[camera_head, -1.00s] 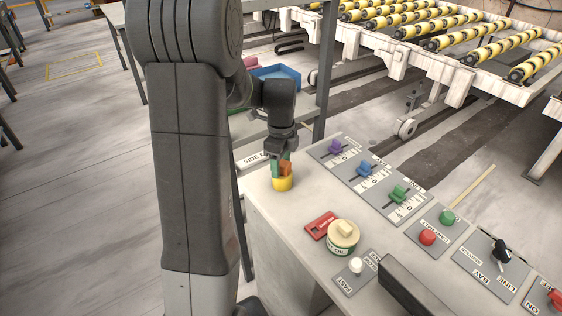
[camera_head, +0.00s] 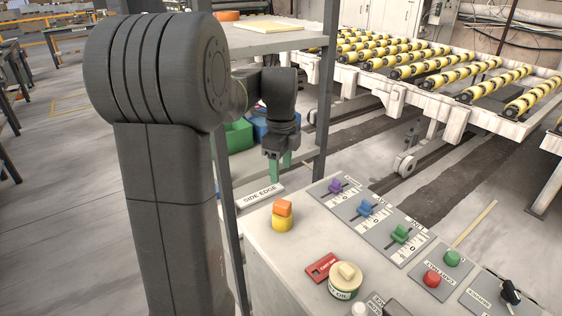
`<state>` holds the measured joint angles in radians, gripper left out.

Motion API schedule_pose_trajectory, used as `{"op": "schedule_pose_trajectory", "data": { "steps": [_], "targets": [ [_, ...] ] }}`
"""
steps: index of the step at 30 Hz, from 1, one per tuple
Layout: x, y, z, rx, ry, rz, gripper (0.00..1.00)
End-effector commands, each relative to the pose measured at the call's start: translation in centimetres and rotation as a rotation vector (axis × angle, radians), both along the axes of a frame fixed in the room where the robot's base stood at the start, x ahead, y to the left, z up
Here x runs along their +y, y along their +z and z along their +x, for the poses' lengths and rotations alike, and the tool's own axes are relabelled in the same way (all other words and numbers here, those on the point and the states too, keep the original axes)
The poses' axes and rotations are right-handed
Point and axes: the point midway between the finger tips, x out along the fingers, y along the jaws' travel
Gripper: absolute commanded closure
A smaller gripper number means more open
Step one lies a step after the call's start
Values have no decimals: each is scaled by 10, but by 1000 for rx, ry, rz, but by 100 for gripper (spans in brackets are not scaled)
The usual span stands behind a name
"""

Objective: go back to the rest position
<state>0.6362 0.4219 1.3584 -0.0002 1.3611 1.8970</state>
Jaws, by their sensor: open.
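My gripper (camera_head: 280,166) hangs pointing down from my dark arm, above the far left end of the stone slab (camera_head: 262,236). Its green fingertips show, and nothing is seen between them. Below it, apart from it, an orange block (camera_head: 282,208) sits on top of a yellow round piece (camera_head: 283,224) on the slab. My large arm link hides much of the left side of the view.
A shelf rack (camera_head: 272,42) with blue and green bins stands close behind my gripper. The slab bears a panel of sliders (camera_head: 366,208), a red card (camera_head: 322,267), an oil tin (camera_head: 345,281) and buttons. A roller conveyor (camera_head: 440,80) lies beyond.

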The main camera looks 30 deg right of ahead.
Motion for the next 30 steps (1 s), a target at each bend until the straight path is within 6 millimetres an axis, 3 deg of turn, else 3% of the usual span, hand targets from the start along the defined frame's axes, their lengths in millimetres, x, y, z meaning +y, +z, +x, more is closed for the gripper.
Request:
{"op": "schedule_pose_trajectory", "data": {
  "steps": [6, 17, 23, 30],
  "targets": [
    [0, 14, 0, 1, 0, 1, 44],
    [0, 12, 0, 2, 0, 1, 44],
    [0, -10, 0, 3, 0, 3, 44],
    [0, -58, 0, 4, 0, 3, 44]
  ]
}}
